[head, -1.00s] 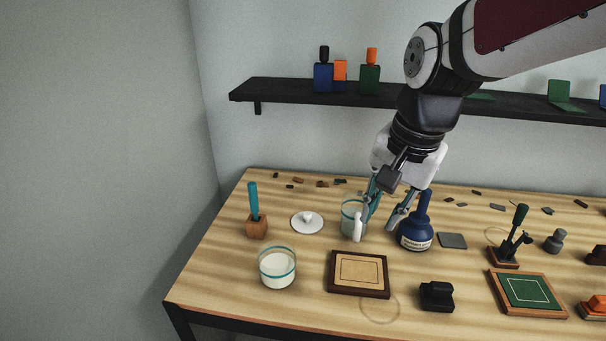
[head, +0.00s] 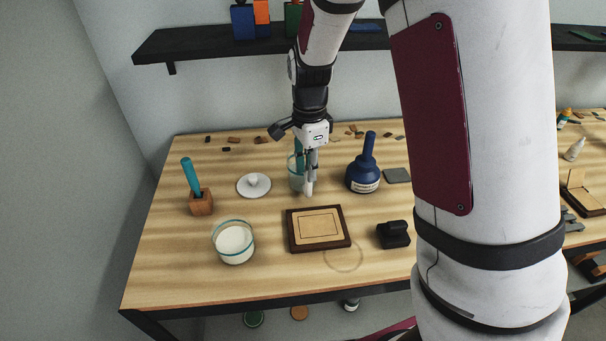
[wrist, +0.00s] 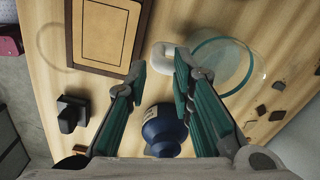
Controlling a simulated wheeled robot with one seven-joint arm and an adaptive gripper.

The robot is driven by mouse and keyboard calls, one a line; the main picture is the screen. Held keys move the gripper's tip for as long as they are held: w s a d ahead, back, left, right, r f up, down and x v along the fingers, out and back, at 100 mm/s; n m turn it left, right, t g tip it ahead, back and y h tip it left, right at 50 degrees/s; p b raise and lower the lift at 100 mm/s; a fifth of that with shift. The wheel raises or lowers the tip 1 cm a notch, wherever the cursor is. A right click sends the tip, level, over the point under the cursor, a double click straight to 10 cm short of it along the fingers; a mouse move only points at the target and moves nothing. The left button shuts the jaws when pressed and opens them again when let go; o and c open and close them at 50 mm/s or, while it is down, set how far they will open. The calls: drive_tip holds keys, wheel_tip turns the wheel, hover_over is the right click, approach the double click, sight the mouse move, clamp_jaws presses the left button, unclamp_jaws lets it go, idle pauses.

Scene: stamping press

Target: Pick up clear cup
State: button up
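The clear cup (head: 293,176) stands on the table, partly hidden behind my gripper in the head view. A white piece (head: 309,187) that looks like its handle is on its near right side. In the wrist view the cup's round rim (wrist: 222,66) is right of my fingers, and the white piece (wrist: 163,52) lies in line with the gap between the fingertips. My gripper (head: 306,180) is open; its fingertips also show apart in the wrist view (wrist: 160,70). I cannot tell whether they touch the white piece.
A blue bottle (head: 364,177) stands close right of my gripper. A white lid (head: 254,185) lies to the left. Another clear cup with white contents (head: 234,242), a framed board (head: 318,229) and a black block (head: 393,234) are nearer the front.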

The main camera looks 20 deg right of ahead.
sight(309, 188)
drive_tip(key=shift+s+d+f+p, duration=0.1)
drive_tip(key=shift+f+p, duration=0.1)
drive_tip(key=shift+f, duration=1.65)
drive_tip(key=shift+s+f+p, duration=0.1)
drive_tip(key=shift+f+p, duration=0.1)
drive_tip(key=shift+f, duration=1.6)
drive_tip(key=shift+w, duration=0.1)
clamp_jaws()
